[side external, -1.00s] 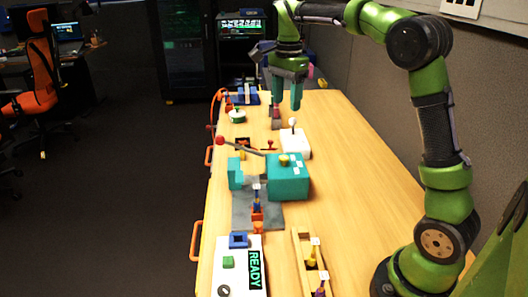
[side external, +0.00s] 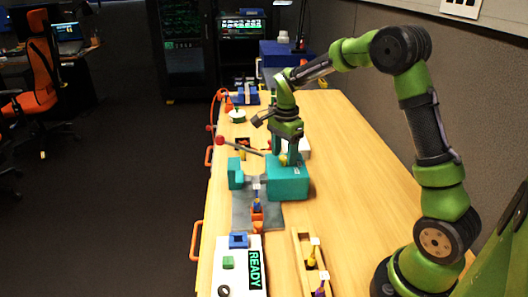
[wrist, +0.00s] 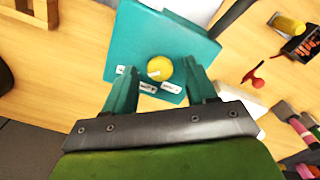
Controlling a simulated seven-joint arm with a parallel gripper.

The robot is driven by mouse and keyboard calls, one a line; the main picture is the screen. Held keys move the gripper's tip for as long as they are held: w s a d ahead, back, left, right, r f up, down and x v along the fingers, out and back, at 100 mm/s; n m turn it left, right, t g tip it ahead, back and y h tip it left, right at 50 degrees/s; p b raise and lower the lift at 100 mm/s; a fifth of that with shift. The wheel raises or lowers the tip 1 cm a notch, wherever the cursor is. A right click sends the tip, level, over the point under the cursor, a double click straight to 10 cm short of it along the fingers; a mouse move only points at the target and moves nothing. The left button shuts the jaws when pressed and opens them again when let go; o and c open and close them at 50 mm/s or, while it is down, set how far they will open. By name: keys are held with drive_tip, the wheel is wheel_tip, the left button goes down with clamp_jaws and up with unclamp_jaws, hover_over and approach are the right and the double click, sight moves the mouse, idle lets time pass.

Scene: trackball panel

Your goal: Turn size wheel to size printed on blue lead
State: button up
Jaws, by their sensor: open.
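The teal machine (side external: 287,183) stands mid-table. Its yellow wheel (wrist: 159,67) is on the top face, with small white labels (wrist: 147,87) around its near side; their print is too small to read. My gripper (wrist: 160,74) is open, pointing down over the machine, with one finger on each side of the wheel and visible gaps to it. In the side view my gripper (side external: 288,158) is low at the machine's top and partly hides the wheel. A blue lead (side external: 257,201) stands upright in an orange holder in front of the machine; any print on it is unreadable.
A lever with a red ball (side external: 220,141) reaches left from the machine. A white panel reading READY (side external: 240,270) and a wooden tray (side external: 300,262) with yellow and purple leads lie nearer. A white box is partly hidden behind my gripper. The table's right side (side external: 345,190) is clear.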

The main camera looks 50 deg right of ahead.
drive_tip(key=shift+f, duration=0.2)
drive_tip(key=shift+c, duration=0.2)
drive_tip(key=c, duration=1)
